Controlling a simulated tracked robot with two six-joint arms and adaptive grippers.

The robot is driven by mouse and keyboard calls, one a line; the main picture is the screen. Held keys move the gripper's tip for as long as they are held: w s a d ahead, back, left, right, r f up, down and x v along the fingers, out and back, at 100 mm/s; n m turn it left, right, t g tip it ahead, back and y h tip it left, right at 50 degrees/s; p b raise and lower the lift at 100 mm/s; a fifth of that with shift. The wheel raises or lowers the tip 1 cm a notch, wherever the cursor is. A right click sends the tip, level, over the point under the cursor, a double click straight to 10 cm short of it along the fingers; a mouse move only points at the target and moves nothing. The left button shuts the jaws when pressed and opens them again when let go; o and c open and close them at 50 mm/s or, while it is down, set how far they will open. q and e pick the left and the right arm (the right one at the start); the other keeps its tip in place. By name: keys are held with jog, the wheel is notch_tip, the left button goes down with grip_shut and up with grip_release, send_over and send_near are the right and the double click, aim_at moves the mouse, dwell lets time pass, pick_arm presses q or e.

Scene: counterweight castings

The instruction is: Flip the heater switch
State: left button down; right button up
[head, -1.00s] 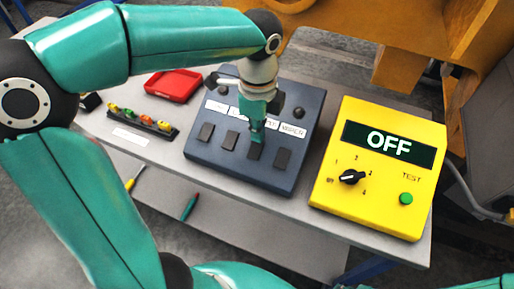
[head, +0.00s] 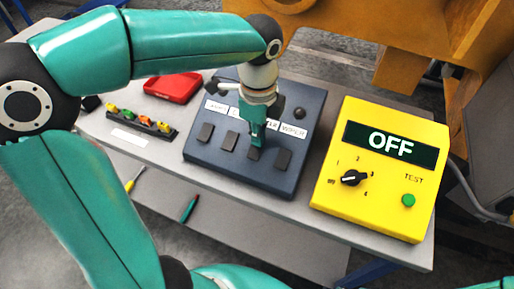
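A dark blue-grey switch panel (head: 200,165) lies on the bench with a row of dark rocker switches under white labels. The rightmost label (head: 292,131) seems to read WIPER. The label left of it is partly hidden by my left gripper and shows only the ending "ER". My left gripper (head: 256,143) points down, its fingers together and empty. Its tips are at the upper edge of the third switch from the left (head: 254,154); I cannot tell whether they touch it. My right gripper is out of view.
A yellow tester (head: 335,195) reading OFF, with a dial and green button, stands right of the panel. A red tray (head: 172,88) and a rack of coloured pieces (head: 140,121) lie to the left. A red-and-green tool (head: 190,208) lies below.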

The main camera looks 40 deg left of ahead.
pick_arm(q)
jog(key=shift+r+p, duration=3.1)
jog(key=shift+r, duration=0.4)
